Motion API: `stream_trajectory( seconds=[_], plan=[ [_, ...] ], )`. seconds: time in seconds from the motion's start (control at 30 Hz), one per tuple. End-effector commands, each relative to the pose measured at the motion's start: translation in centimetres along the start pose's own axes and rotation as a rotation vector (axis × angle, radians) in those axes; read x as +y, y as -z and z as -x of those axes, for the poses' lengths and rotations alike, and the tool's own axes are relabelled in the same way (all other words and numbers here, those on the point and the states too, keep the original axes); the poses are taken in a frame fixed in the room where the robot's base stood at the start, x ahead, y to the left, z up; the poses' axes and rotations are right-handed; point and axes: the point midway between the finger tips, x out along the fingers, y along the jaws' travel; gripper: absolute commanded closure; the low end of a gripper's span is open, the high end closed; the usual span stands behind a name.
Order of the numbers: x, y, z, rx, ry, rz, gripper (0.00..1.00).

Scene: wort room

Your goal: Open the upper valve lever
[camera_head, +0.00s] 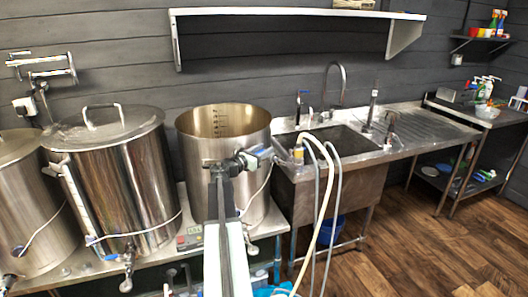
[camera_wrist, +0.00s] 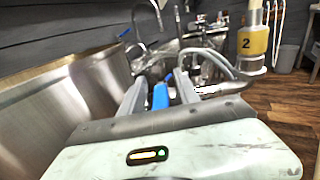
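A blue lever (camera_wrist: 160,96) shows between my gripper's two grey fingers (camera_wrist: 160,88) in the wrist view. There seems to be a small gap on each side of it, and the fingers look open around it. I take it for the upper valve lever; the valve body under it is hidden by my gripper. In the head view my gripper (camera_head: 250,158) is in front of the right side of the open steel pot (camera_head: 203,150), near the sink. A small blue part (camera_head: 262,152) shows at its tip there.
A hose with a yellow tag marked 2 (camera_wrist: 254,42) hangs close on the right of my gripper. The steel sink (camera_head: 335,143) stands right of the pot. A lidded kettle (camera_head: 130,190) stands left. Wooden floor (camera_head: 390,250) is clear at the right.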

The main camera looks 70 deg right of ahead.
Motion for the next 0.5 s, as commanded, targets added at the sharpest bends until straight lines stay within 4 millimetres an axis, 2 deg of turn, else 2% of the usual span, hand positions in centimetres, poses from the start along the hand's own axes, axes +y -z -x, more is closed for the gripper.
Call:
stream_trajectory(
  seconds=[0.17, 0.2, 0.33, 0.5],
  plan=[
    [-0.05, 0.01, -0.1, 0.0, 0.0, 0.0, 0.62],
    [-0.06, 0.01, -0.1, 0.0, 0.0, 0.0, 0.65],
    [-0.09, 0.01, -0.11, 0.0, 0.001, -0.001, 1.0],
    [-0.13, 0.01, -0.13, 0.0, 0.002, -0.001, 1.0]
  ],
)
